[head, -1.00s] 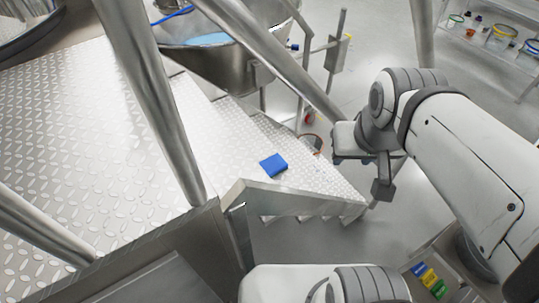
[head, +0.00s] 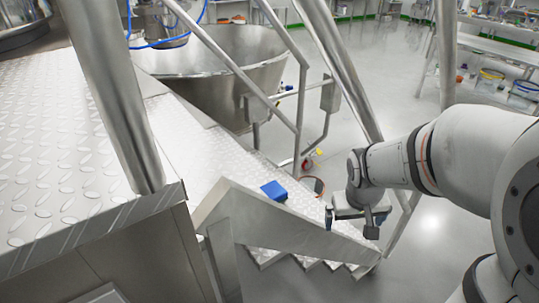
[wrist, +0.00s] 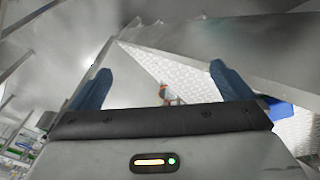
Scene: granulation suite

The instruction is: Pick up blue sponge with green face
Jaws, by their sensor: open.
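The blue sponge (head: 273,190) lies on a stair tread of patterned metal, just behind the sloping stair side plate in the head view. No green face shows; only blue is visible. In the wrist view the blue sponge (wrist: 282,108) is at the right edge, outside my right finger and partly hidden by the gripper body. My gripper (head: 350,222) is to the right of the sponge in the head view, apart from it. In the wrist view my gripper (wrist: 155,85) has its two blue fingers wide apart with nothing between them.
The metal side plate (head: 290,222) stands in front of the sponge. Steel railing posts (head: 340,65) rise behind and beside the stairs. A large steel bowl (head: 215,70) stands at the back. The platform (head: 60,150) is at left; open floor lies at right.

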